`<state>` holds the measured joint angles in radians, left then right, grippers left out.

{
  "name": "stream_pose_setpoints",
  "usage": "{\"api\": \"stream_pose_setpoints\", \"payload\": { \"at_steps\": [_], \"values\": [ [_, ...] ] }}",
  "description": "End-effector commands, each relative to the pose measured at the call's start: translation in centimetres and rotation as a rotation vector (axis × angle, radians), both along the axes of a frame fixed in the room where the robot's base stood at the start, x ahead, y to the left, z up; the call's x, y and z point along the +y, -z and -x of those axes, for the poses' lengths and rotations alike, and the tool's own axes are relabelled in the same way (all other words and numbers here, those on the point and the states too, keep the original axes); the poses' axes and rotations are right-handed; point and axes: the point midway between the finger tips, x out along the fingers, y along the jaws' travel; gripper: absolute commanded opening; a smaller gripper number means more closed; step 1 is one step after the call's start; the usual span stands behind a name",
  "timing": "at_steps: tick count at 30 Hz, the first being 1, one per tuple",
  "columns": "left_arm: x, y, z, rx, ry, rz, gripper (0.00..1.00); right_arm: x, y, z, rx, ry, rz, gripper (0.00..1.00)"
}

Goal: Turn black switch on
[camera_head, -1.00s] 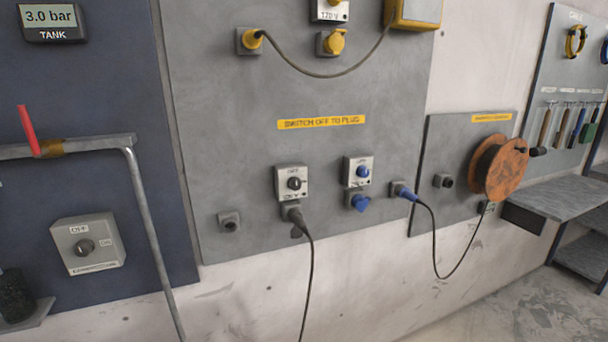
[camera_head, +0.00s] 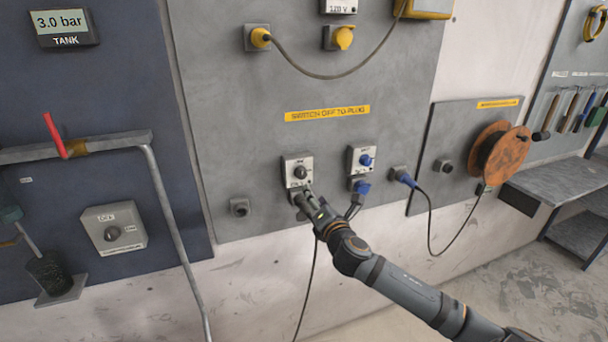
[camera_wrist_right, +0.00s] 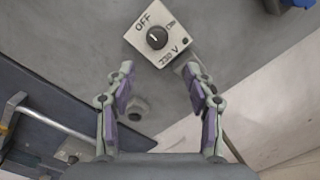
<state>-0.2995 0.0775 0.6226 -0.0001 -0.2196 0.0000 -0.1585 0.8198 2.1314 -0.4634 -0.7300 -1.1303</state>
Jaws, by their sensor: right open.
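The black switch (camera_head: 300,172) is a round black knob on a light grey box on the grey wall panel. In the right wrist view the knob (camera_wrist_right: 157,37) sits above the gap between my fingers, with "OFF" and "230 V" on its box (camera_wrist_right: 176,48). Its white mark appears to point toward OFF. My right gripper (camera_head: 303,194) is just below the box in the head view, covering most of the plug area there. In the right wrist view the gripper (camera_wrist_right: 158,72) is open and empty, its fingertips apart from the knob. My left gripper is out of view.
A blue switch (camera_head: 365,160) with a blue socket (camera_head: 361,187) is close on the right. A black cable (camera_head: 308,280) hangs below my gripper. An empty grey socket (camera_head: 239,207) is to the left. A grey pipe (camera_head: 170,220) runs down further left.

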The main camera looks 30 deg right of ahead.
Motion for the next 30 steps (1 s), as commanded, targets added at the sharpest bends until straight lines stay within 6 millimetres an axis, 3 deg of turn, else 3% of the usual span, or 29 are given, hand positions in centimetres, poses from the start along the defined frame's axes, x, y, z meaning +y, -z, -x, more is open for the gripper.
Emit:
{"api": "stream_pose_setpoints", "payload": {
  "at_steps": [8,21,30],
  "values": [
    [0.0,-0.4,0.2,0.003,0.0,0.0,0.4,-0.2,-0.7,-1.1,-0.008,0.0,0.009,0.54],
    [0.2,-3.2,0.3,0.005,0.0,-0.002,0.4,-2.4,-0.7,-9.0,-0.006,-0.004,0.008,0.54],
    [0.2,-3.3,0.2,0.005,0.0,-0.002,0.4,-2.6,-0.4,-10.0,-0.004,-0.006,0.011,0.54]
  ]
}}
